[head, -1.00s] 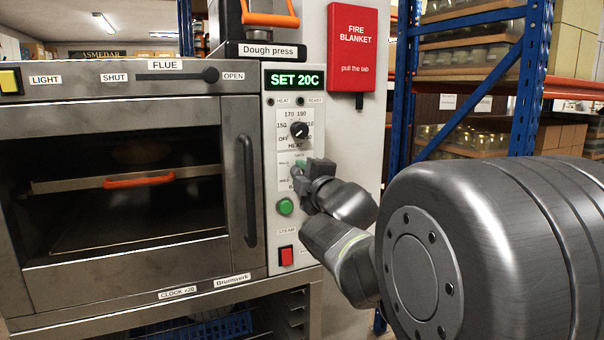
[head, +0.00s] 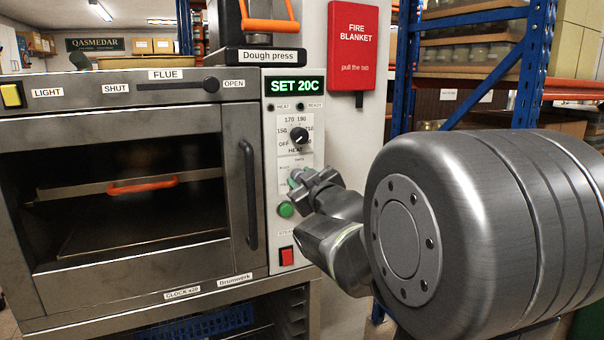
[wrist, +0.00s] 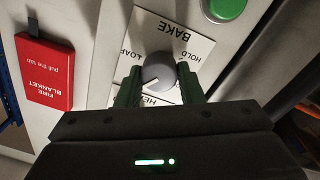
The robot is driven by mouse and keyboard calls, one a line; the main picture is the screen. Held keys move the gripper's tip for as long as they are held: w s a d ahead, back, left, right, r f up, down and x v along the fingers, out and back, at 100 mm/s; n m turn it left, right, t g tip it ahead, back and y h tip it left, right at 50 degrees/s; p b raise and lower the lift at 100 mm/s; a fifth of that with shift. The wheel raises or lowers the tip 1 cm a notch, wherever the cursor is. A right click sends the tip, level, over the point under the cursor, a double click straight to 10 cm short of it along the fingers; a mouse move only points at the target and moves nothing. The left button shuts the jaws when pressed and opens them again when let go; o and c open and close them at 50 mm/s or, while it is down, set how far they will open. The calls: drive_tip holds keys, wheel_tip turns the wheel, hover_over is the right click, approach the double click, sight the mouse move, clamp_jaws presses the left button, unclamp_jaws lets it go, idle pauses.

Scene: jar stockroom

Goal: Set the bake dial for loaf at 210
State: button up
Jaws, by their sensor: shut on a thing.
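The oven's bake dial (wrist: 158,66) is a grey round knob on a white plate marked BAKE, LOAF and HOLD, upside down in the wrist view. Its pale pointer line slants towards the lower left there; the exact mark it meets is unclear. My gripper (head: 297,179) is shut on this dial, one green finger on each side, and mostly hides it in the head view. The black heat dial (head: 299,136) sits just above, with marks including OFF, 150, 170 and 190.
A green button (head: 286,209) and a red switch (head: 287,256) sit below the bake dial. The oven door's upright handle (head: 248,192) is close on the left. A red fire blanket box (head: 352,46) hangs at the right, before blue racking (head: 536,65).

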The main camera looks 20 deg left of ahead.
drive_tip(key=m+p, duration=0.5)
drive_tip(key=m, duration=0.4)
drive_tip(key=shift+f+m, duration=0.1)
drive_tip(key=shift+m, duration=0.3)
idle(0.4)
drive_tip(key=o, duration=1)
drive_tip(key=shift+d, duration=0.15)
drive_tip(key=v, duration=1.3)
drive_tip(key=shift+s+d+r, duration=0.2)
drive_tip(key=shift+s+r, duration=0.05)
drive_tip(key=shift+r, duration=0.1)
drive_tip(key=shift+w+a, duration=0.1)
